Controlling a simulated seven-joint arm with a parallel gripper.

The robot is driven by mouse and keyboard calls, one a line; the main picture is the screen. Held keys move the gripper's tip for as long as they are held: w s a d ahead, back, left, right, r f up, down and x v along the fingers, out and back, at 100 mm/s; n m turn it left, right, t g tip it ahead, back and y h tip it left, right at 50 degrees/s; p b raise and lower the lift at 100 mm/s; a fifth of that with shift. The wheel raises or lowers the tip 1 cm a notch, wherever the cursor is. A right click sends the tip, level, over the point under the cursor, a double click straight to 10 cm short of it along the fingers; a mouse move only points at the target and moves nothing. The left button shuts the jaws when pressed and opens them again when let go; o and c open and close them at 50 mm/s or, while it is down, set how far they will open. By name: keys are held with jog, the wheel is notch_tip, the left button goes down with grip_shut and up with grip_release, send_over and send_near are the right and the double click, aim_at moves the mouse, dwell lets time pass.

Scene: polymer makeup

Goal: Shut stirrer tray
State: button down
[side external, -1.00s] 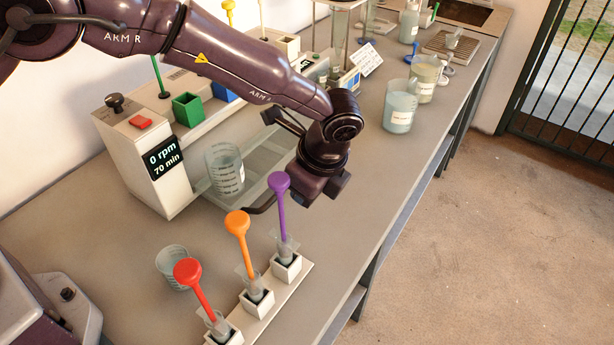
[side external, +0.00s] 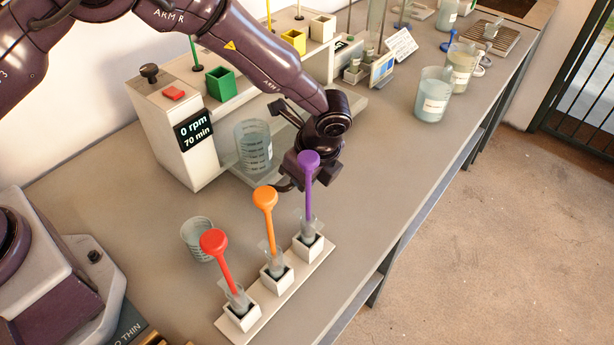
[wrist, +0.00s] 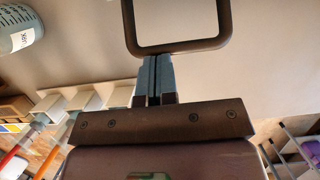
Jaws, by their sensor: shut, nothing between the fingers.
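The stirrer machine (side external: 180,125) stands left of centre in the side view. Its pale see-through tray (side external: 232,163) shows low beside the housing, with a clear beaker (side external: 253,150) over it. My arm hides much of the tray, so I cannot tell how far out it is. My gripper (side external: 318,170) is low over the bench, right of the beaker and behind the purple stirrer; its fingertips are hidden there. In the wrist view the fingers (wrist: 153,70) are shut and empty. A labelled beaker (wrist: 18,30) shows at that view's upper left.
A white rack (side external: 275,285) holds red, orange and purple stirrers (side external: 308,160) upright close to my gripper. A small empty beaker (side external: 197,240) stands left of it. Filled beakers (side external: 433,95) stand at the far right. The bench right of my gripper is clear.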

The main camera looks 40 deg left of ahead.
jog(key=a, duration=0.4)
jog(key=shift+d, duration=0.1)
jog(key=d, duration=0.4)
jog(key=shift+d+r, duration=0.1)
jog(key=shift+r, duration=0.3)
jog(key=shift+w+d+r, duration=1.3)
jog(key=shift+d+r, duration=0.5)
jog(key=shift+r, duration=2.95)
jog(key=x, duration=1)
jog(key=shift+a, duration=0.2)
jog(key=shift+a+f, duration=0.2)
jog(key=shift+a, duration=1)
jog(key=shift+a+f, duration=0.1)
jog(key=shift+a, duration=0.45)
